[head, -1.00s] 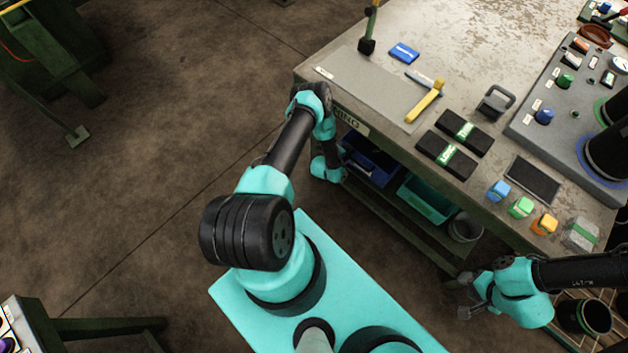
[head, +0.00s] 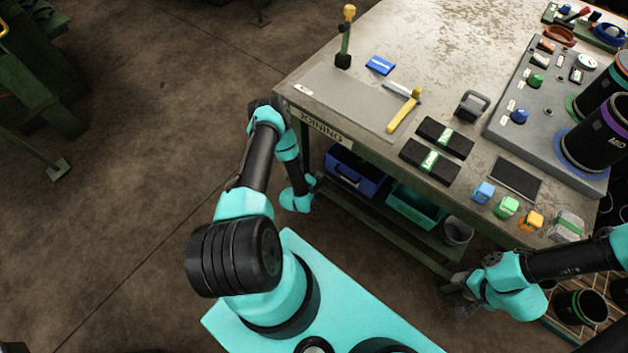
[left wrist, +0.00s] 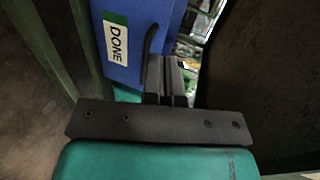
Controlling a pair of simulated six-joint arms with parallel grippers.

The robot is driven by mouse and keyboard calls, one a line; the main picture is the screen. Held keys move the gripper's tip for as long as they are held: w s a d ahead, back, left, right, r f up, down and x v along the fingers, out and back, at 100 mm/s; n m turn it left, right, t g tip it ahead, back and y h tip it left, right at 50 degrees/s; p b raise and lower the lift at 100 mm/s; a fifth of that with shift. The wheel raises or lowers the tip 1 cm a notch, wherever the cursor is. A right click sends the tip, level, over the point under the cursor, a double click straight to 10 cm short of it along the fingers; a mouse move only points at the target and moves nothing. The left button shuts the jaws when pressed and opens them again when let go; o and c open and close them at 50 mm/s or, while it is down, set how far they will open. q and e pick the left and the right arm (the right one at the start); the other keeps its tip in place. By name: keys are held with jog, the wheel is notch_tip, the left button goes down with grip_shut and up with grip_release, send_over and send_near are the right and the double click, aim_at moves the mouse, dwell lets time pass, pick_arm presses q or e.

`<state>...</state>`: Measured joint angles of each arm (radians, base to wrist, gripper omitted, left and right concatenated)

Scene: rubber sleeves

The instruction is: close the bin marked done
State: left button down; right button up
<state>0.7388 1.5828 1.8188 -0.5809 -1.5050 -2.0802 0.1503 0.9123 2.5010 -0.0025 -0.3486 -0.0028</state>
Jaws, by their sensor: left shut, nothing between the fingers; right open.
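The blue bin (head: 346,181) sits under the bench top, and its dark inside shows from above. In the left wrist view its blue wall (left wrist: 158,22) carries a green and white label reading DONE. My left gripper (left wrist: 166,62) is shut and empty, with its fingertips close beside that wall; I cannot tell whether they touch it. In the head view my left wrist is just left of the bin, and its fingers are hidden. My right gripper (head: 463,298) is open and empty near the bench's front, far from the bin.
A teal bin (head: 414,207) and a grey cylindrical container (head: 457,231) stand right of the blue bin. The bench (head: 425,45) edge overhangs them. A bench leg stands near my left wrist.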

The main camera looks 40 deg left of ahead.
pick_arm(q)
jog(key=shift+v, duration=1.5)
jog(key=shift+w+d, duration=0.1)
jog(key=d+r+n+g+h, duration=0.3)
jog(key=d+r+n+g, duration=0.4)
jog(key=d+r+n, duration=0.3)
jog(key=s+d+r+n+g, duration=0.3)
jog(key=s+r+n, duration=0.1)
jog(key=r, duration=0.3)
jog(key=s+d+r+n+g+h, duration=0.1)
jog(key=s+d+r+n+g, duration=0.2)
jog(key=s+r+n, duration=0.2)
notch_tip(320, 180, up, 3)
jog(key=shift+s+d+f+g, duration=0.1)
jog(key=shift+s+d+g, duration=0.25)
jog(key=shift+s, duration=0.15)
